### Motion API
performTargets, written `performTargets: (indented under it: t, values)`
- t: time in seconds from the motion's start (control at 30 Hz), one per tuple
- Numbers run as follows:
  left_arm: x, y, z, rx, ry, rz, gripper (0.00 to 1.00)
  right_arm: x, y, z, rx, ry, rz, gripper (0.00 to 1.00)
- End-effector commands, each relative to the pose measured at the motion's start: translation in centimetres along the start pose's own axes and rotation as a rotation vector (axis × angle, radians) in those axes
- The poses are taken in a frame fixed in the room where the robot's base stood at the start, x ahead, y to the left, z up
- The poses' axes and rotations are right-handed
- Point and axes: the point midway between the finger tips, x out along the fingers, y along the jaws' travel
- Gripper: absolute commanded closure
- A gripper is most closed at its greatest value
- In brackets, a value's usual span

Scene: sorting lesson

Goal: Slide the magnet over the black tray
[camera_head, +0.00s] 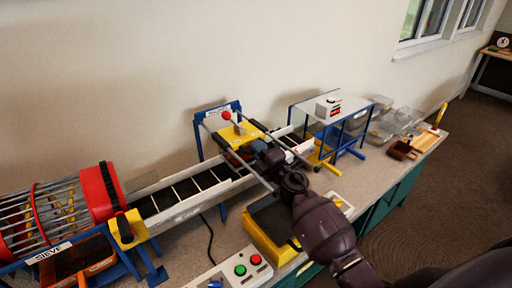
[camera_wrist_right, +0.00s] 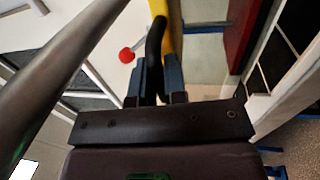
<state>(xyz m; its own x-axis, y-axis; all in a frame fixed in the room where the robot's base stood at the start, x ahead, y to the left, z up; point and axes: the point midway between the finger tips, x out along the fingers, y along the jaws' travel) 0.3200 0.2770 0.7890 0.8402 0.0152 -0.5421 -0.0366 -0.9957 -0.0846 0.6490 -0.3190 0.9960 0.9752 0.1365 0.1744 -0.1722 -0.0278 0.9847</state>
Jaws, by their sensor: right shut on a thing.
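The magnet's yellow carriage (camera_head: 240,133), with a lever and red knob (camera_head: 226,115), sits on two rails above the conveyor belt. Red and blue parts show under it, partly hidden by my arm. My right gripper (camera_head: 268,160) is at the carriage's front side. In the right wrist view, my right gripper (camera_wrist_right: 158,85) is shut on a black handle (camera_wrist_right: 155,45) beside a yellow bar. The black tray (camera_head: 272,214) is in front of the belt, in a yellow stand, partly hidden by my right arm. The magnet is behind the tray, not over it. My left gripper is not in view.
The conveyor (camera_head: 185,193) runs from the red-ended sieve drum (camera_head: 90,195) toward the right. A blue-framed table (camera_head: 335,100) holds a white box. A control box (camera_head: 240,268) with green and red buttons is at the front. Clear bins and wooden trays stand at the right.

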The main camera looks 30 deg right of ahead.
Motion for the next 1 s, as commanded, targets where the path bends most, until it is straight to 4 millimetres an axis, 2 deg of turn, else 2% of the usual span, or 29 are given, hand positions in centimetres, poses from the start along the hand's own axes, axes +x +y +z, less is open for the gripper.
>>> performTargets:
  t: [0.17, 0.4, 0.7, 0.83, 1.0]
  values:
    - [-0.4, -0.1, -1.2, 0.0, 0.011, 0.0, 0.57, -3.1, 0.6, 0.1, 0.001, -0.001, -0.003, 1.0]
    - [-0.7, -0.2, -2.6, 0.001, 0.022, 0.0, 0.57, -9.2, 1.6, 0.0, 0.0, -0.001, -0.005, 1.0]
    - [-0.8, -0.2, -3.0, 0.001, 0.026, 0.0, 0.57, -16.2, 2.7, 0.0, 0.002, -0.001, -0.004, 1.0]
    - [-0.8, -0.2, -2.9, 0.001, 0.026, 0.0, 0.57, -18.3, 3.1, 0.0, 0.001, -0.001, -0.004, 1.0]
    - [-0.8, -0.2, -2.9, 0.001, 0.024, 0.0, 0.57, -19.9, 3.5, 0.0, 0.0, -0.001, -0.002, 1.0]
